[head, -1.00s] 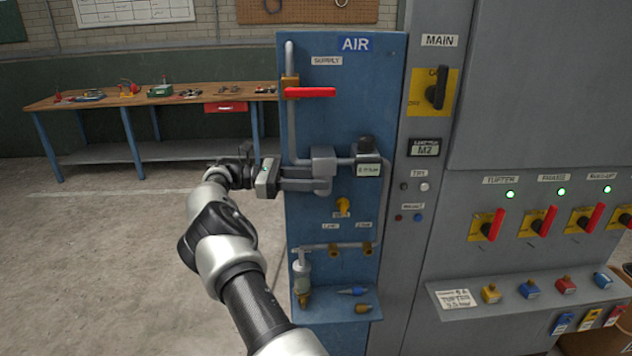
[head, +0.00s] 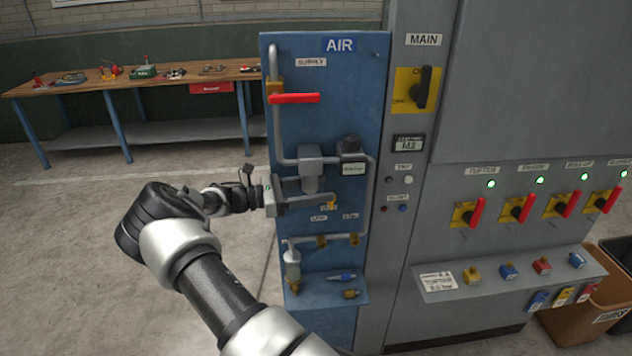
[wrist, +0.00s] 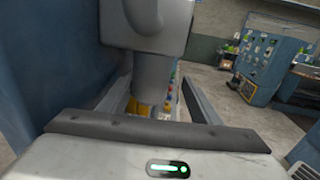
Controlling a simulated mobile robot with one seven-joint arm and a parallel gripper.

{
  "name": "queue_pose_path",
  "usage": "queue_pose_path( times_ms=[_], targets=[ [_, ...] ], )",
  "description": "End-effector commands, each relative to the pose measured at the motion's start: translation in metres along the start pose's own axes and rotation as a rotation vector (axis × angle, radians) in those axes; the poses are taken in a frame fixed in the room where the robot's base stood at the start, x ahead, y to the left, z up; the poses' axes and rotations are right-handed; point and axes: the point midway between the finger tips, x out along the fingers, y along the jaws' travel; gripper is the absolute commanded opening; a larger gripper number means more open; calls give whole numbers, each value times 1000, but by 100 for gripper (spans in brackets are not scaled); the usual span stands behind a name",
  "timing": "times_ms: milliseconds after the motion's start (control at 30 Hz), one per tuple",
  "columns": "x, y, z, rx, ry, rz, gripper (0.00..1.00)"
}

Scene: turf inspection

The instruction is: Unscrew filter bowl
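The filter is a grey block on the blue air panel, and its grey filter bowl (head: 310,184) hangs below it on the pipe run. In the wrist view the grey bowl (wrist: 153,82) hangs ahead, close to the space between the two fingers. The fingers stand apart, and a gap shows between the bowl and the right finger (wrist: 197,100). The bowl's contact with the left finger cannot be made out.
A red supply handle (head: 294,98) sits above on the panel, and a gauge (head: 353,165) is right of the filter. Below are a second small filter unit (head: 292,262) and a shelf (head: 325,296) with small fittings. A workbench (head: 120,83) stands behind left; the floor there is clear.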

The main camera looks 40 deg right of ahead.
Motion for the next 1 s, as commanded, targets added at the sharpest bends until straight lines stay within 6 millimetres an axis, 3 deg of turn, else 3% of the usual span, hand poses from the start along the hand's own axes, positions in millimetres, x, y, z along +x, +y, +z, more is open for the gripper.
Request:
queue_pose_path(
  times_ms=[367, 700, 1000],
  targets=[
    [-2, -4, 3, 0, -6, 124, 50],
    [2, 2, 4, -1, -10, 493, 50],
    [2, 5, 4, -5, -10, 637, 52]
  ],
)
